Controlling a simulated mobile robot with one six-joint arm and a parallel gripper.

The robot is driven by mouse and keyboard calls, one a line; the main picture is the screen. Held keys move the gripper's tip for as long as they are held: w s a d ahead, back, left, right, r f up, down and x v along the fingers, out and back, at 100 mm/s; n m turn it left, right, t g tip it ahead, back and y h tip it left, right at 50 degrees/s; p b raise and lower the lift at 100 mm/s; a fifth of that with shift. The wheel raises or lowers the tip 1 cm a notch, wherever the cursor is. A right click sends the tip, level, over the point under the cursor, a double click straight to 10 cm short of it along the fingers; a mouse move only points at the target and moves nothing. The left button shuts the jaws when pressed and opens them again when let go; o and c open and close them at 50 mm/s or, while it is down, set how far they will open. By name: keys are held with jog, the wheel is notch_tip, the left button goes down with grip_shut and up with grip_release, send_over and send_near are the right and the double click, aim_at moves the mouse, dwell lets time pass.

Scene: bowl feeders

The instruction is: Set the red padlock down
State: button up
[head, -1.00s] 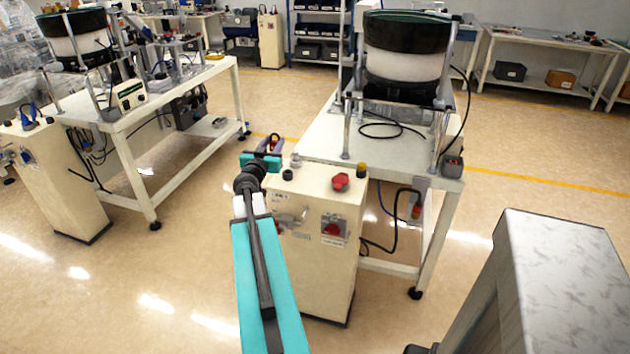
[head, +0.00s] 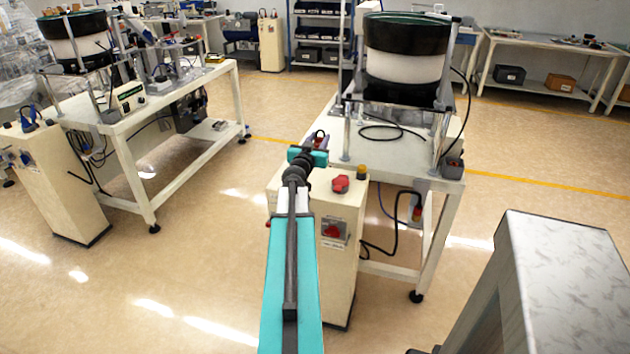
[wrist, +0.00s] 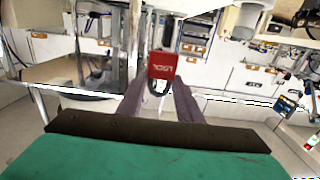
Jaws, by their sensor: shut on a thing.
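The red padlock (wrist: 162,65) shows in the wrist view with pale lettering on its face and its dark shackle toward me. My gripper (wrist: 158,88) is shut on it, with one grey finger on each side of the shackle. In the head view my gripper (head: 318,139) is over the left front part of the right-hand white table (head: 400,160). The padlock is small there and mostly hidden by the gripper. I cannot tell how far it is above the tabletop.
A bowl feeder (head: 405,65) stands on this table, with a black cable (head: 385,140) and metal posts around it. A cream control cabinet (head: 335,215) with a red knob (head: 341,183) stands in front. A second feeder table (head: 150,105) is at the left. Open floor lies between the tables.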

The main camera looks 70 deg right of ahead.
jog(key=shift+f+b, duration=1.25)
jog(key=shift+f, duration=1.9)
jog(key=shift+f+b, duration=0.65)
jog(key=shift+f, duration=1.2)
jog(key=shift+f, duration=0.15)
jog(key=o, duration=1.1)
jog(key=shift+c, duration=0.2)
jog(key=shift+s+a, duration=0.15)
jog(key=shift+a, duration=2.3)
jog(key=shift+s+a, duration=0.15)
jog(key=shift+a, duration=2.3)
jog(key=shift+a+r+p, duration=0.3)
jog(key=shift+a+p, duration=0.05)
jog(key=shift+p, duration=0.15)
jog(key=shift+a+f+p, duration=0.15)
jog(key=shift+a+p, duration=0.25)
jog(key=shift+a, duration=0.35)
